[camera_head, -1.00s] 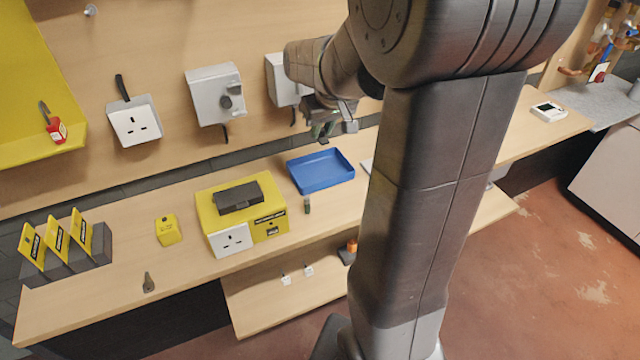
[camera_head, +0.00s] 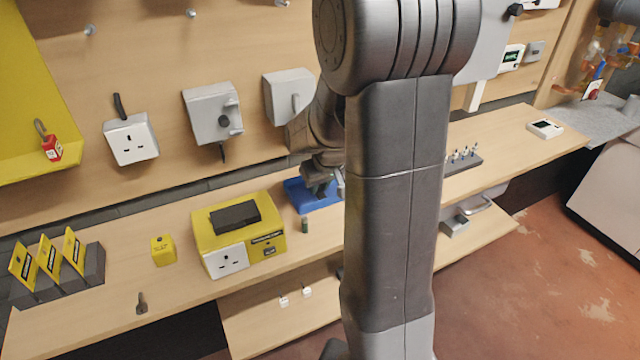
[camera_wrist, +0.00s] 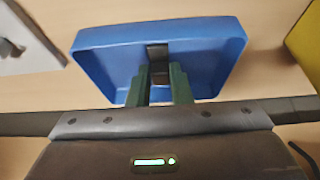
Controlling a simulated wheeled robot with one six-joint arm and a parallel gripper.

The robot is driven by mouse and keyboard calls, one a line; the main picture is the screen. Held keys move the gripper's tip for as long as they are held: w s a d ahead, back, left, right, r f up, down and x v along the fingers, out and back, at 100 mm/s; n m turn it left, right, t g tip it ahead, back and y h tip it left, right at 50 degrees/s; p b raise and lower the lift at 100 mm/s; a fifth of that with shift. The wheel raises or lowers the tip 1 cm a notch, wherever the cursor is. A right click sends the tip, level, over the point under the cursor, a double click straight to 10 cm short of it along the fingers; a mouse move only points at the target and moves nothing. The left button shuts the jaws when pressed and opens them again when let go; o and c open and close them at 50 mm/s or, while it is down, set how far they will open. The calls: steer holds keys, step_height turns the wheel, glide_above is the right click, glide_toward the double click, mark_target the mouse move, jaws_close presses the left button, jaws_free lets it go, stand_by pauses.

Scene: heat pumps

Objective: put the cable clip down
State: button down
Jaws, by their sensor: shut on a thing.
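My gripper (camera_wrist: 161,78) is shut on a small dark piece, the cable clip (camera_wrist: 157,52), held between two green fingers. In the wrist view the clip shows over the blue tray (camera_wrist: 103,60), within its rim. I cannot tell whether it touches the tray floor. In the head view my gripper (camera_head: 324,188) is down at the blue tray (camera_head: 296,194) on the bench, and my arm hides the tray's right part. The clip cannot be made out there.
Left of the tray stands a yellow tester box (camera_head: 207,237) with a white socket. A small green cylinder (camera_head: 304,225) stands in front of the tray.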

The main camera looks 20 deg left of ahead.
steer(key=c, duration=1.3)
jaws_free()
steer(key=v, duration=1.2)
steer(key=x, duration=1.2)
steer(key=shift+f, duration=0.15)
steer(key=shift+r, duration=1.4)
